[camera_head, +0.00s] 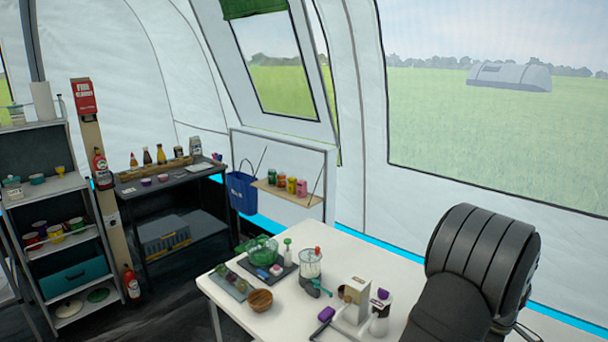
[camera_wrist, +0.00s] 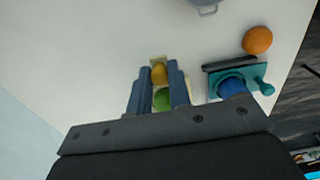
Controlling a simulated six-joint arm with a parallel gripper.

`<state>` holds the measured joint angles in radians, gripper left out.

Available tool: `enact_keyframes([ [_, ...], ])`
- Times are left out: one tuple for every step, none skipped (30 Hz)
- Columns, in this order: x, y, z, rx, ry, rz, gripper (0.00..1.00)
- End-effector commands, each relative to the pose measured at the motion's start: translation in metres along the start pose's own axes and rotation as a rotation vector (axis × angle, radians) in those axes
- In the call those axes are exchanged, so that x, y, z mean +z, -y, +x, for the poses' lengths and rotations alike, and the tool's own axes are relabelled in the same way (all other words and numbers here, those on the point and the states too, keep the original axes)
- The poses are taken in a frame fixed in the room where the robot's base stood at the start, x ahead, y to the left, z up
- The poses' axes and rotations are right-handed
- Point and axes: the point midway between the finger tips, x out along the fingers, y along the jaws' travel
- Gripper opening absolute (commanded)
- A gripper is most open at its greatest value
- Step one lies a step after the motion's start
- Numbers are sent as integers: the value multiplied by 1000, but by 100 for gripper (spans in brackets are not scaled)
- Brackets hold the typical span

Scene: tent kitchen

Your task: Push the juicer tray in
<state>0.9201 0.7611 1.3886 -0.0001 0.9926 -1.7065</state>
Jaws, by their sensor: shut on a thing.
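In the wrist view my gripper (camera_wrist: 159,90) has its two blue fingers close on either side of a narrow cream piece (camera_wrist: 157,62) with a yellow round part (camera_wrist: 159,75) and a green round part (camera_wrist: 161,99). The fingers hide most of it, so I cannot tell what it is. To the right, apart from the fingers, is a teal piece with a blue round part (camera_wrist: 233,88) in it. In the head view a clear jug-like appliance (camera_head: 311,263) with a red top stands on the white table (camera_head: 392,247). I cannot tell which item is the juicer or where its tray is.
In the wrist view an orange (camera_wrist: 257,40) lies beside the teal piece, near the table's right edge. The table's back is clear.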

Motion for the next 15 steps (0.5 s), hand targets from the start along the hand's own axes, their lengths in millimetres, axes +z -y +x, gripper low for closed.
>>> enact_keyframes([
  [-4, 0, 0, 1, 0, -1, 5],
  [-7, 0, 0, 1, 0, -1, 5],
  [-10, 0, 0, 1, 0, -1, 5],
  [-13, 0, 0, 1, 0, -1, 5],
  [-15, 0, 0, 1, 0, -2, 5],
  [-18, 0, 0, 1, 0, -2, 5],
  [-21, 0, 0, 0, 0, -2, 5],
  [-23, 0, 0, 0, 0, -1, 5],
  [-26, 0, 0, 0, 0, -1, 5],
  [-29, 0, 0, 0, 0, -1, 5],
  [-31, 0, 0, 0, 0, -1, 5],
  [-34, 0, 0, 0, 0, -2, 5],
  [-37, 0, 0, 0, 0, -2, 5],
  [-39, 0, 0, 0, 0, -2, 5],
  [-42, 0, 0, 0, 0, -1, 5],
])
